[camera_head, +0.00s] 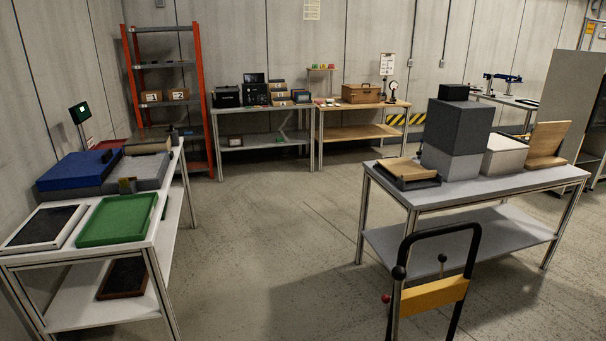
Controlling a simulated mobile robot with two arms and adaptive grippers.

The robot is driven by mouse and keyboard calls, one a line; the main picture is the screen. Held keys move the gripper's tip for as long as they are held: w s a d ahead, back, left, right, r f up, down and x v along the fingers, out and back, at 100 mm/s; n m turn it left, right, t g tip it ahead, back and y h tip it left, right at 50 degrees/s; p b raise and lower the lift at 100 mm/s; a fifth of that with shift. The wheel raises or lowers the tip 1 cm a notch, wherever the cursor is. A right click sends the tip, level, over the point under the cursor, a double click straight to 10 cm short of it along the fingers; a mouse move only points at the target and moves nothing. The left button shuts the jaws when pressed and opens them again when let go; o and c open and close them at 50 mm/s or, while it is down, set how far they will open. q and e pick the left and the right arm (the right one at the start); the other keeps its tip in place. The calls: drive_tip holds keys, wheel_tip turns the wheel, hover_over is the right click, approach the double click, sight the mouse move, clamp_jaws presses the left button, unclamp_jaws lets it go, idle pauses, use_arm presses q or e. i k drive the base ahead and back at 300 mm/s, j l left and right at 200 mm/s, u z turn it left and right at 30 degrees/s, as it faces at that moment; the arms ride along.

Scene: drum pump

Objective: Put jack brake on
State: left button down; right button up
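A black tubular handle frame (441,231) with a yellow crosspiece (434,295) stands upright at the bottom right of the head view. I take it to be the jack's handle. A black ball knob (399,272) sits at its left side. A small red knob (386,298) is just below that. A thin lever with a dark knob (442,258) rises behind the yellow crosspiece. The jack's lower body is cut off by the frame edge. I cannot tell which lever is the brake or how it is set. Neither of my grippers is in view.
A grey table (462,195) with boxes stands just behind the handle. A white table (150,240) with trays is at the left. Workbenches (265,107) and an orange-framed shelf (203,100) line the back wall. The floor (275,220) between the tables is clear.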

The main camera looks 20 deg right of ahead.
sight(442, 258)
drive_tip(key=i+z, duration=0.45)
drive_tip(key=i+j+z, duration=0.1)
drive_tip(key=i+z, duration=0.15)
drive_tip(key=z, duration=0.15)
drive_tip(key=i+j+z, duration=0.25)
drive_tip(key=z, duration=0.2)
drive_tip(key=i+j+z, duration=0.6)
drive_tip(key=j+z, duration=0.25)
drive_tip(key=i+j+z, duration=0.25)
drive_tip(key=z, duration=0.15)
drive_tip(key=i+j+z, duration=0.15)
drive_tip(key=j+z, duration=0.3)
drive_tip(key=i+j+z, duration=0.1)
drive_tip(key=j+z, duration=0.95)
drive_tip(key=j, duration=0.2)
drive_tip(key=j+z, duration=0.3)
drive_tip(key=j, duration=0.15)
